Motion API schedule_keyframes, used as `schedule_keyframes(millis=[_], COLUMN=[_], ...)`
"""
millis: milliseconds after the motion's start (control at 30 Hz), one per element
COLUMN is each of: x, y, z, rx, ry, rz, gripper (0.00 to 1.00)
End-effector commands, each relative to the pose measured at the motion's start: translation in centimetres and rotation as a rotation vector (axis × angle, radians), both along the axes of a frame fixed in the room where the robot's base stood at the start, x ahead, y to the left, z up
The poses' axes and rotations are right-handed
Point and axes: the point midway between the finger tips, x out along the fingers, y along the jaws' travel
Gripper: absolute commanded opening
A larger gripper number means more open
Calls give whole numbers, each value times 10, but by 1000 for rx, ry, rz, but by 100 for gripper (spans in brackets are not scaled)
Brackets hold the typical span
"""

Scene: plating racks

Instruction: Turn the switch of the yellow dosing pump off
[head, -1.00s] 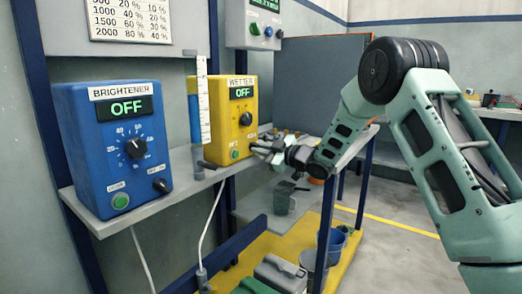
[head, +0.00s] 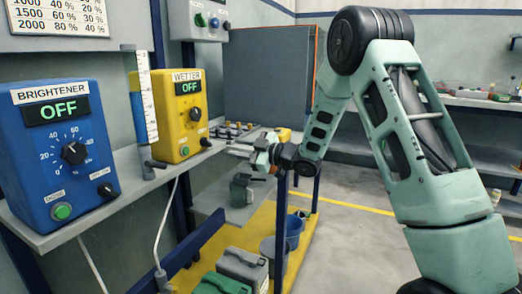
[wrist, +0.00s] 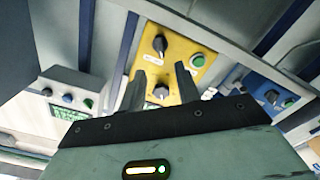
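The yellow dosing pump (head: 170,137), labelled WETTER, stands on the grey shelf, and its display (head: 189,88) reads OFF. Its small black switch (head: 205,142) is at the lower right of its front, beside a green button (head: 184,151) and below a black dial (head: 195,114). In the wrist view the pump's yellow front (wrist: 185,50) lies beyond the fingers, with the switch (wrist: 160,43) near the left fingertip. My gripper (head: 232,149) is to the right of the pump, apart from the switch. Its fingers (wrist: 160,70) are spread with nothing between them.
A blue pump (head: 25,140), labelled BRIGHTENER and also reading OFF, stands at the left. A clear cylinder with blue liquid (head: 143,125) stands between the pumps. A grey control box (head: 202,20) hangs above. Buckets and canisters (head: 240,265) stand below on a yellow platform.

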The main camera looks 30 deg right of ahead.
Motion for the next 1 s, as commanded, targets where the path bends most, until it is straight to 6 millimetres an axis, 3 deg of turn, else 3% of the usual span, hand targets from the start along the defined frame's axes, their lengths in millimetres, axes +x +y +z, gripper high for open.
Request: schedule_keyframes(millis=[200, 400, 1000], x=[-39, -57, -61], y=[-25, -37, -39], z=[1, 0, 0], rx=[1, 0, 0], ry=[1, 1, 0], rz=[-3, -2, 0], gripper=[33, 33, 33])
